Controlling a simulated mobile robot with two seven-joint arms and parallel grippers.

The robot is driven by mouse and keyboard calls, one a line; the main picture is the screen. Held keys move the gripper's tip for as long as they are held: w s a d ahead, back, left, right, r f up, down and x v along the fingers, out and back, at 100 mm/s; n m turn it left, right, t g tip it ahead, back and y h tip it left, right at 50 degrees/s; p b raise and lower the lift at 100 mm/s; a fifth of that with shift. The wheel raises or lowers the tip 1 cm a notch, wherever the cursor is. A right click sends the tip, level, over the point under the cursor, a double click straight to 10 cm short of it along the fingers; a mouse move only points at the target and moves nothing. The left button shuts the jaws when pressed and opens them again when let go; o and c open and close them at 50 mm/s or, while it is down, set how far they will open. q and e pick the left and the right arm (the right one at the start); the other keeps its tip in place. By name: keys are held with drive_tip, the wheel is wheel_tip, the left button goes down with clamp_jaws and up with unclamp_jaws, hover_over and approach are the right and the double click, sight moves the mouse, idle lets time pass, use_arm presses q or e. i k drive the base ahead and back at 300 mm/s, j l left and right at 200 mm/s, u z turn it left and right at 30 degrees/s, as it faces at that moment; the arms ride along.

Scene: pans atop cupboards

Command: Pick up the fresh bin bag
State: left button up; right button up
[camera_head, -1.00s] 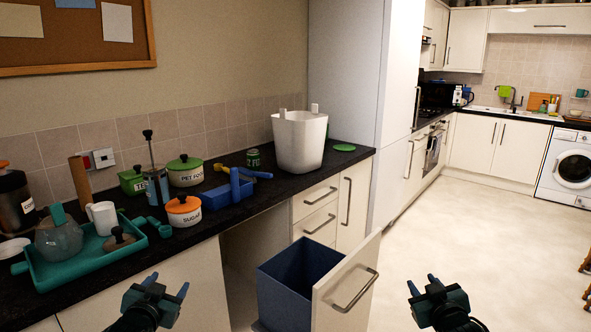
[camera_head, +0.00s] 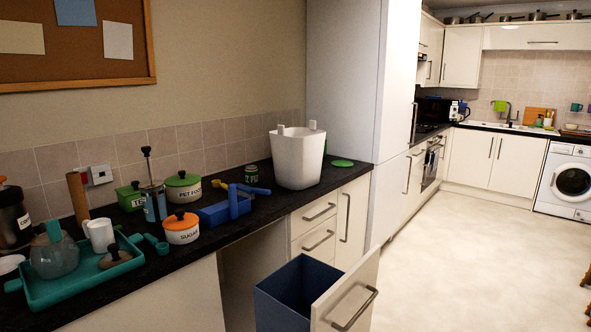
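A white, bag-like container (camera_head: 298,160) stands upright on the dark worktop, near its right end. Two small tabs stick up from its rim; I cannot tell for certain whether it is the bin bag. A dark blue bin (camera_head: 284,303) sits in the pulled-out cupboard drawer below, behind the cream drawer front (camera_head: 347,294). The part of its inside that shows is dark, with no bag visible. Neither of my grippers is in view.
On the worktop (camera_head: 232,231) left of the white container are a blue tray (camera_head: 222,213), a sugar pot (camera_head: 181,231), a cafetière (camera_head: 154,204) and a teal tray (camera_head: 75,287). The open drawer juts into the room.

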sight(297, 153)
drive_tip(key=i+l+z, duration=1.05)
drive_tip(key=i, duration=0.4)
drive_tip(key=i+l+z, duration=0.1)
drive_tip(key=i+l, duration=0.15)
drive_tip(key=i, duration=0.3)
drive_tip(key=i+l+z, duration=0.1)
drive_tip(key=i, duration=0.4)
drive_tip(key=i+u, duration=0.5)
drive_tip(key=i, duration=0.15)
drive_tip(key=i+l+u, duration=0.1)
drive_tip(key=i+u, duration=0.4)
drive_tip(key=i, duration=0.2)
